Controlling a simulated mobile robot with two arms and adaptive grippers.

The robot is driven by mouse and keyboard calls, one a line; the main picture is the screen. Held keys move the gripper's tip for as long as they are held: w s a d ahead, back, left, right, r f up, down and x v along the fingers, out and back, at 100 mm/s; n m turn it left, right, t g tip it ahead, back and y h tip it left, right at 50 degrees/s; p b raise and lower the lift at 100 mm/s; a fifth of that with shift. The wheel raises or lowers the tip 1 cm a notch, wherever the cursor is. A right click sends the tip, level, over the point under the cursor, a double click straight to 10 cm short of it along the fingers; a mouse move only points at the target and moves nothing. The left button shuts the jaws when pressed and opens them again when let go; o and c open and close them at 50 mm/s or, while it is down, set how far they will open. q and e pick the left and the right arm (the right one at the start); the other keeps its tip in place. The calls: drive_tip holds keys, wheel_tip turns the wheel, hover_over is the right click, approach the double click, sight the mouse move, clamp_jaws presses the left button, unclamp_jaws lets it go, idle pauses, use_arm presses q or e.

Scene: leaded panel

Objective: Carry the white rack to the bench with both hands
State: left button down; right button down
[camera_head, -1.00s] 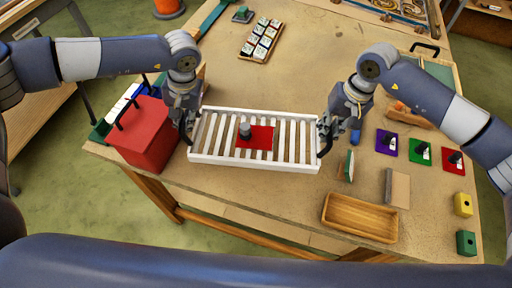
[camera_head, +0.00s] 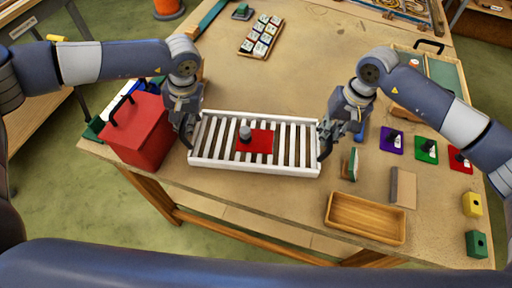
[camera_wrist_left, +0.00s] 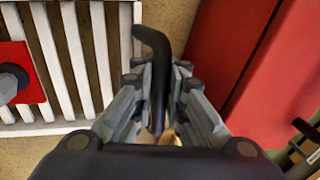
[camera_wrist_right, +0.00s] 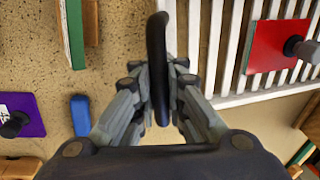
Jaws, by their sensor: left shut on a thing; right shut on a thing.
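The white slatted rack (camera_head: 215,165) is in the middle of the head view, over the front part of the table. A red square plate (camera_head: 262,141) with a grey knob (camera_head: 245,132) lies on its slats. My left gripper (camera_head: 187,138) is shut on the black handle at the rack's left end; this handle (camera_wrist_left: 157,75) stands between the fingers in the left wrist view. My right gripper (camera_head: 326,140) is shut on the black handle at the right end, and that handle (camera_wrist_right: 158,70) shows between the fingers in the right wrist view. I cannot tell whether the rack touches the table.
A red box (camera_head: 143,135) with a black handle stands close left of the rack. A wooden tray (camera_head: 366,218), a tan block (camera_head: 403,188) and a green-faced upright piece (camera_head: 350,163) lie to the right.

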use_arm(q)
drive_tip(key=shift+w+f+b, duration=0.1)
drive_tip(key=shift+f+b, duration=0.55)
drive_tip(key=shift+f, duration=0.05)
use_arm(e)
drive_tip(key=shift+w+f, duration=0.1)
drive_tip(key=shift+f, duration=0.65)
use_arm(q)
drive_tip(key=c, duration=1.6)
unclamp_jaws()
drive_tip(key=shift+r, duration=0.1)
drive_tip(key=shift+c, duration=0.2)
use_arm(e)
drive_tip(key=c, duration=1.6)
unclamp_jaws()
drive_tip(key=shift+r, duration=0.1)
drive_tip(key=shift+c, duration=0.2)
use_arm(q)
drive_tip(key=shift+s, duration=0.25)
use_arm(e)
drive_tip(key=shift+s, duration=0.25)
